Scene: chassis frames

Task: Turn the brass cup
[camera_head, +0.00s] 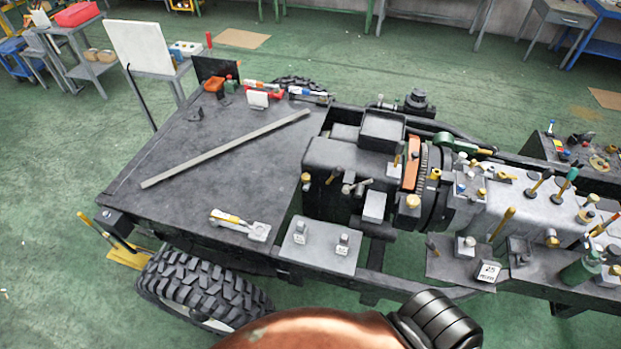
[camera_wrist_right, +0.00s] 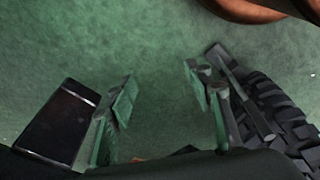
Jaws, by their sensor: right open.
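Several brass-coloured pieces stand on the chassis in the head view. The largest is a brass cup-like piece (camera_head: 413,202) beside the orange part at the middle. A smaller brass piece (camera_head: 305,180) is at the left of the engine block, and others are at the far right. I cannot tell for sure which one is the brass cup. My right gripper (camera_wrist_right: 160,95) is open and empty in the right wrist view, over the green floor and away from these pieces. It is not seen in the head view. My left gripper is in neither view.
The chassis frame (camera_head: 390,280) spans the middle and right. A dark flat plate (camera_head: 230,170) carries a long grey bar (camera_head: 226,149). A tyre (camera_head: 195,290) stands at the front left. A tyre also shows beside my right gripper in the wrist view (camera_wrist_right: 280,115).

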